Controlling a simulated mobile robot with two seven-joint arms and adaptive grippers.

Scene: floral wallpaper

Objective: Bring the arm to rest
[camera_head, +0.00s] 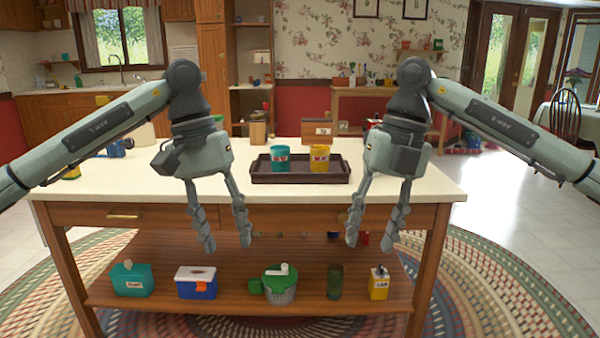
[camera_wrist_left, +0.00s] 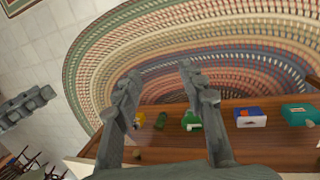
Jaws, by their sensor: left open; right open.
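My left gripper (camera_head: 229,246) hangs with its fingers pointing down in front of the table's near edge. Its fingers are apart with nothing between them, and it also shows in the left wrist view (camera_wrist_left: 157,75). My right gripper (camera_head: 366,244) hangs the same way to the right, open and empty. Both arms come in from the sides, bent at the wrist, and neither gripper appears to touch anything.
The table (camera_head: 110,187) bears a dark tray (camera_head: 300,178) with a teal cup (camera_head: 280,158) and a yellow cup (camera_head: 319,158). Its lower shelf (camera_head: 240,303) holds a teal box (camera_head: 132,281), a blue-white box (camera_head: 196,283), a green bin (camera_head: 280,287) and a yellow bottle (camera_head: 378,284).

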